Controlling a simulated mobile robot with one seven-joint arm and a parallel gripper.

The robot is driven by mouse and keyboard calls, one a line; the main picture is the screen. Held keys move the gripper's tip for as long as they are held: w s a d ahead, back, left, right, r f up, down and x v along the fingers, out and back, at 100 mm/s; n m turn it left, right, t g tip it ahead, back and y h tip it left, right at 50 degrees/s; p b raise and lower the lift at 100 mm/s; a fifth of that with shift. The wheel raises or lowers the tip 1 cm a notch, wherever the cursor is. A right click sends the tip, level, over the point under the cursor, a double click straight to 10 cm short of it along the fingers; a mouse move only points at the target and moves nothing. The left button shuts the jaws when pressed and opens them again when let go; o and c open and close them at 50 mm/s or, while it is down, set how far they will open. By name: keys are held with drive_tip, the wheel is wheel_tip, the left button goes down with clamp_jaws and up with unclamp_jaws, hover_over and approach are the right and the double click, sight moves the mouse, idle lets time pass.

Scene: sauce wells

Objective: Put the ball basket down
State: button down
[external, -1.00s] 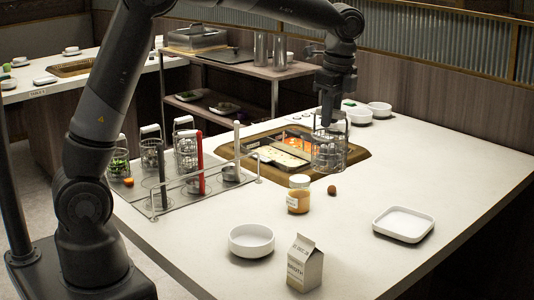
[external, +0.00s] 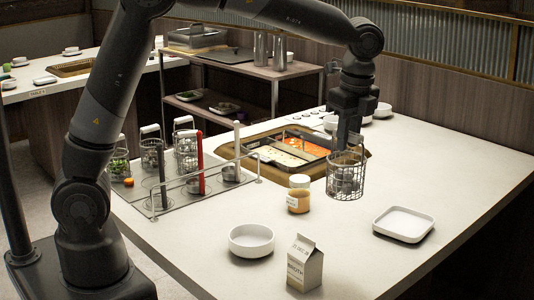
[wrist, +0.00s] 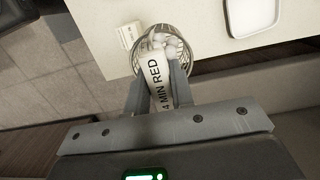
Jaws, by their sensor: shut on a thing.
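The ball basket (external: 345,182) is a wire mesh basket with greyish balls inside. My gripper (external: 347,146) is shut on its handle and holds it upright over the right part of the white table. I cannot tell for sure how far its bottom is above the table. In the wrist view the white handle (wrist: 158,84), marked "4 MIN RED", lies between the fingers of my gripper (wrist: 160,88), with the basket rim and pale balls (wrist: 166,44) beyond it.
A square white tray (external: 403,236) lies right of the basket, with a jar (external: 299,196) to its left. A white bowl (external: 251,252) and a broth carton (external: 305,265) stand nearer. The divided pot (external: 268,157) is behind left, beside a rack (external: 200,195) with several baskets.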

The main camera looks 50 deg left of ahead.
sight(346, 175)
wheel_tip(346, 175, down, 9)
drive_tip(key=shift+r, duration=0.1)
drive_tip(key=shift+w+a+f, duration=0.15)
drive_tip(key=shift+f, duration=0.15)
drive_tip(key=w+a+f, duration=0.7)
drive_tip(key=w+f, duration=0.1)
drive_tip(key=f, duration=0.2)
drive_tip(key=shift+w+a+f, duration=0.2)
drive_tip(key=shift+a+f, duration=0.05)
drive_tip(key=shift+f, duration=0.15)
drive_tip(key=c, duration=1.3)
unclamp_jaws()
drive_tip(key=shift+f, duration=0.15)
drive_tip(key=shift+o, duration=0.2)
